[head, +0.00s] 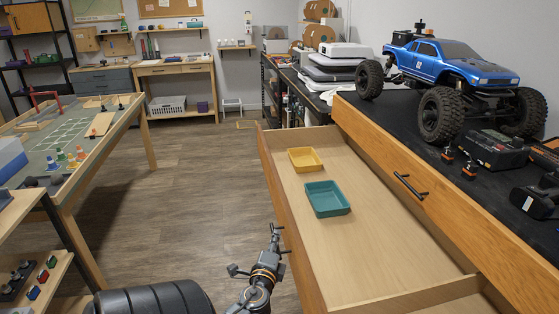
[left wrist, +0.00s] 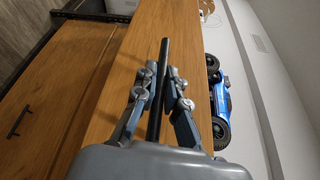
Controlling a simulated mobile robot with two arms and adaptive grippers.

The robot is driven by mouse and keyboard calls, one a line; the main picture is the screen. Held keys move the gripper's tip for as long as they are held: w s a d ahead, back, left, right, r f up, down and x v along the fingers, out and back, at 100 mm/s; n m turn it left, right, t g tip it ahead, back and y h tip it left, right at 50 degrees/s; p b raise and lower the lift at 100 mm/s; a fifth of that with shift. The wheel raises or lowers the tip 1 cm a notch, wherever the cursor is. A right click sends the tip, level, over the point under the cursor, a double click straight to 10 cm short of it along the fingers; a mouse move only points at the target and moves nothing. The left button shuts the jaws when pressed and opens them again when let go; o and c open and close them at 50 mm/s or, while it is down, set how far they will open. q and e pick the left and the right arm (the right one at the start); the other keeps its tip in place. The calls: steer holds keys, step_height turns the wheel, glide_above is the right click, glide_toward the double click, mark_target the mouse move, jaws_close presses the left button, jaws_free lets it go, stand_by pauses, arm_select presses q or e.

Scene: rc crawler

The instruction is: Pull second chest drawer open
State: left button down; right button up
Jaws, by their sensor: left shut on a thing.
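The wooden chest has a long drawer (head: 385,225) pulled far out below its top drawer front. A yellow tray (head: 305,160) and a teal tray (head: 327,199) lie inside it. My left gripper (head: 277,238) is at the outer side of this drawer's front panel. In the left wrist view my left gripper (left wrist: 162,72) is shut on the dark bar handle (left wrist: 164,50), which runs between its fingers against the wooden front. My right gripper is not in view.
The top drawer front above has its own black handle (head: 410,187) and is shut. A blue crawler (head: 450,65) stands on the chest's black top. A work table (head: 75,150) is at left, with open floor (head: 200,190) between.

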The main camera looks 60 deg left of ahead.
arm_select(q)
steer(key=shift+f, duration=0.1)
steer(key=c, duration=1.4)
jaws_free()
steer(key=v, duration=1.2)
